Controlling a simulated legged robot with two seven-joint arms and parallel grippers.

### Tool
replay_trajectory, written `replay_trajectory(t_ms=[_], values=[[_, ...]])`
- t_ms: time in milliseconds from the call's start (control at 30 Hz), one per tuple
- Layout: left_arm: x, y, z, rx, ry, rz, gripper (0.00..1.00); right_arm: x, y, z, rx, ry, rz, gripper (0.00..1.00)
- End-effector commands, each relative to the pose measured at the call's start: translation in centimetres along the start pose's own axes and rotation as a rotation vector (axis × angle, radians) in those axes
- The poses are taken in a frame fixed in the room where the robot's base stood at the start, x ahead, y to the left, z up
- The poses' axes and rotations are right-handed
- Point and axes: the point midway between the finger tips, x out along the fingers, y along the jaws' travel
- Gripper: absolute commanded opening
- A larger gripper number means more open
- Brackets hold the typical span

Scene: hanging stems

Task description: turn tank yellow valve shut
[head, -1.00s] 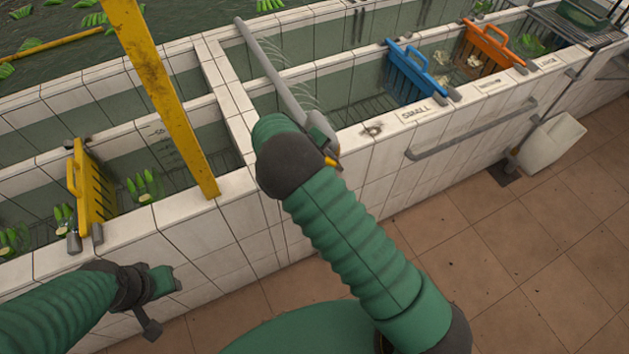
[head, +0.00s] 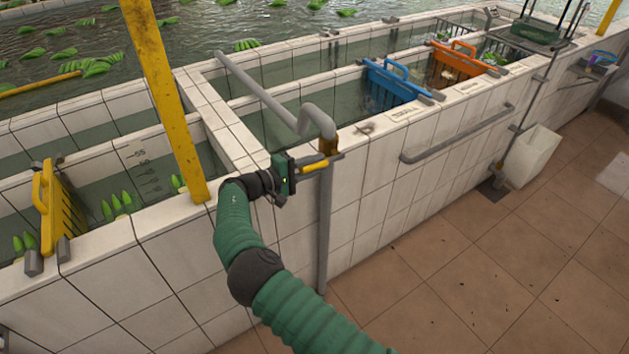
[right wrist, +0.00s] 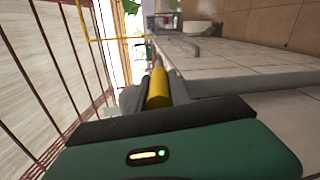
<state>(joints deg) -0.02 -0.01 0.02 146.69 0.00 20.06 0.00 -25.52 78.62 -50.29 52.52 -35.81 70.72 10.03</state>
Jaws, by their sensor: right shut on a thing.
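The yellow valve handle (head: 315,165) is a short bar on the grey pipe (head: 324,225) at the outer face of the tiled tank. It points sideways from the pipe toward my right gripper (head: 299,168), which is shut on its end. In the right wrist view the yellow handle (right wrist: 158,90) lies at the jaws, with the dark edge of the gripper in front. My left gripper is out of view.
The tiled tank wall (head: 150,260) runs across the front. A yellow post (head: 165,100) stands left of my right arm. Blue (head: 393,84) and orange (head: 457,62) dividers stand right, above a grey rail (head: 455,135). Brown floor (head: 490,270) is open at right.

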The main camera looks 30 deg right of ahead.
Motion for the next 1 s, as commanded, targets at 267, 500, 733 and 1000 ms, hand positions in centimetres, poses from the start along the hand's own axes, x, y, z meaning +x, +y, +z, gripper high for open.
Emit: replay_trajectory(t_ms=[267,500,733,1000], values=[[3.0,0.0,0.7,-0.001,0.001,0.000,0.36,0.3,-1.4,-0.1,-0.002,-0.032,0.103,0.00],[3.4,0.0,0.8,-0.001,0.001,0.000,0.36,0.4,-1.3,0.0,-0.003,-0.037,0.129,0.00],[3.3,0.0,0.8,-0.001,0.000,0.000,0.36,0.4,-1.3,0.0,-0.005,-0.039,0.130,0.00],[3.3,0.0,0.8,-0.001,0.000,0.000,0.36,0.4,-1.2,0.0,-0.004,-0.037,0.130,0.46]])
